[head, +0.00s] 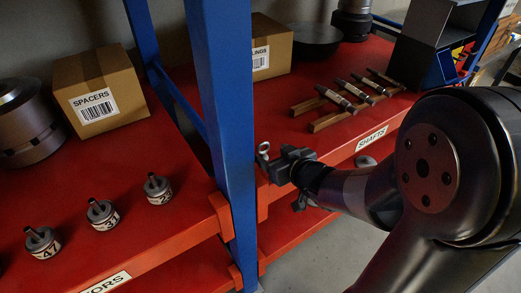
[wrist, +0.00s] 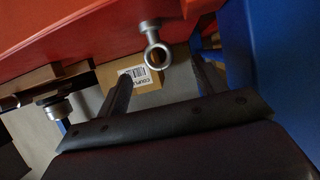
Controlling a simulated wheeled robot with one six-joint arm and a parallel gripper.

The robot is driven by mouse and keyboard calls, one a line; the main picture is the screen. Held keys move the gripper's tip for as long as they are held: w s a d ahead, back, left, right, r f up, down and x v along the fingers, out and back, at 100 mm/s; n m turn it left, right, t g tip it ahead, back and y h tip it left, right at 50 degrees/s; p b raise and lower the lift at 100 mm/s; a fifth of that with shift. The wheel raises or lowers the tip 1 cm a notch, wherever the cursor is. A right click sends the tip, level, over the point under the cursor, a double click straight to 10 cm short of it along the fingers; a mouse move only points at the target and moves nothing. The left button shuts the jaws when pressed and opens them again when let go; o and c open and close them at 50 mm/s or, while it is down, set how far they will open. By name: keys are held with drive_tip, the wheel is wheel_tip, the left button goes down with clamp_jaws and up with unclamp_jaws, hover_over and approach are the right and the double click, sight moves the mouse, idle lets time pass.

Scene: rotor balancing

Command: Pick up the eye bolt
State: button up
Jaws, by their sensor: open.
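The grey metal eye bolt (head: 264,150) is at the front left corner of the right red shelf, close to the blue upright, with its ring uppermost. In the wrist view the eye bolt (wrist: 157,53) shows its ring toward my gripper and its shank against the red surface. My gripper (head: 277,165) is just right of the eye bolt in the head view. In the wrist view my gripper (wrist: 163,72) has its two fingers spread, with the ring showing in line with the gap between their tips. Nothing is held. The bolt's lower end is hidden in the head view.
A blue upright (head: 222,130) stands close left of the bolt. Several shafts lie on wooden rails (head: 333,121) behind the SHAFTS label. Numbered rotors (head: 103,214) and a SPACERS box (head: 98,92) stand on the left shelf. A cardboard box (wrist: 150,85) shows beyond my fingers.

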sight(264, 150)
drive_tip(key=shift+f+b+x, duration=0.15)
drive_tip(key=shift+b+x, duration=0.1)
drive_tip(key=shift+x, duration=1.5)
drive_tip(key=shift+f+b+x, duration=0.15)
drive_tip(key=shift+b+x, duration=0.1)
drive_tip(key=shift+x, duration=1.55)
drive_tip(key=shift+d, duration=0.15)
drive_tip(key=shift+c, duration=0.4)
drive_tip(key=c, duration=1)
